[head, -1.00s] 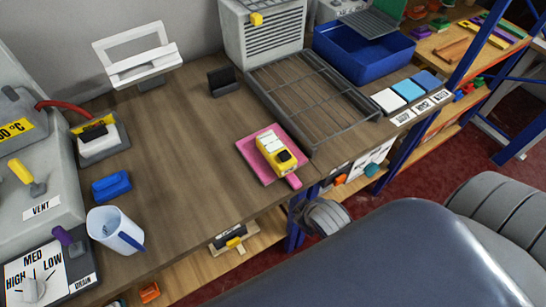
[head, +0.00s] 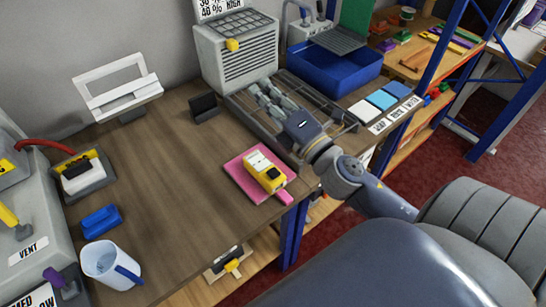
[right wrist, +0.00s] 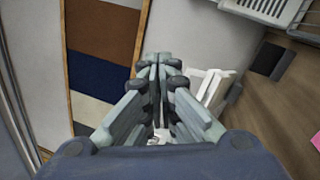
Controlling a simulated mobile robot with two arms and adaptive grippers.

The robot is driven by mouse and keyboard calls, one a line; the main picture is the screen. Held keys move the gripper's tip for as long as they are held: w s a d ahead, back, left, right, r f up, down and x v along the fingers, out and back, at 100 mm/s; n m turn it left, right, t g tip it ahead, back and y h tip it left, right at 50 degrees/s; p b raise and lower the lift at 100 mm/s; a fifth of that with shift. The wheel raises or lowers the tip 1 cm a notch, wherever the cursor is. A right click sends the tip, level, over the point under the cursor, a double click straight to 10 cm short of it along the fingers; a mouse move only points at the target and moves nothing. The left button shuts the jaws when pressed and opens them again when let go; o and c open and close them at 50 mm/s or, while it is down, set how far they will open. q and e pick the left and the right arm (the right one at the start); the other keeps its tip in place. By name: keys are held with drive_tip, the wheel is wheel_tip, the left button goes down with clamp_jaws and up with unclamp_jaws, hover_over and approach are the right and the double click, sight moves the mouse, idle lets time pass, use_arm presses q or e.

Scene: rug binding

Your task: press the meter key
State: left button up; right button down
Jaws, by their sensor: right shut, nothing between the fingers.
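The meter (head: 264,170), a yellow and white handheld device with a dark patch at its near end, lies on a pink mat (head: 243,180) on the workbench. I cannot make out its key clearly. My right gripper (head: 259,91) is shut and empty, above the wire rack, up and beyond the meter and apart from it. In the right wrist view its fingers (right wrist: 158,72) are together, and only a corner of the pink mat (right wrist: 315,138) shows at the right edge. My left gripper is not in view.
The wire rack (head: 345,118) and a blue bin (head: 345,77) stand behind the meter. A blue block (head: 101,221) and a jug (head: 105,262) are at the left. A small dark holder (head: 204,108) stands farther back. The bench left of the mat is clear.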

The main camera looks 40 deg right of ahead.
drive_tip(key=s+a+n+g+y, duration=0.1)
drive_tip(key=a+n+g+y, duration=0.4)
drive_tip(key=n, duration=0.7)
drive_tip(key=s+a+n+g+y, duration=0.1)
drive_tip(key=a+n+g+y, duration=0.4)
drive_tip(key=n, duration=0.6)
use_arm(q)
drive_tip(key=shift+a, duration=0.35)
use_arm(e)
drive_tip(key=s+d+f+n+g+h, duration=0.2)
drive_tip(key=d+f+n+g+h, duration=0.2)
drive_tip(key=d+f+n, duration=0.4)
wheel_tip(320, 180, down, 2)
drive_tip(key=shift+d+f+n+h, duration=0.3)
drive_tip(key=shift+d+h, duration=0.3)
drive_tip(key=shift+d, duration=0.2)
drive_tip(key=b, duration=0.4)
hover_over(273, 175)
wheel_tip(273, 175, down, 8)
drive_tip(key=shift+d+r, duration=0.1)
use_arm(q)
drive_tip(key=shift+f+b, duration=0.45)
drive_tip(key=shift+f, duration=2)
use_arm(e)
drive_tip(key=shift+f, duration=0.5)
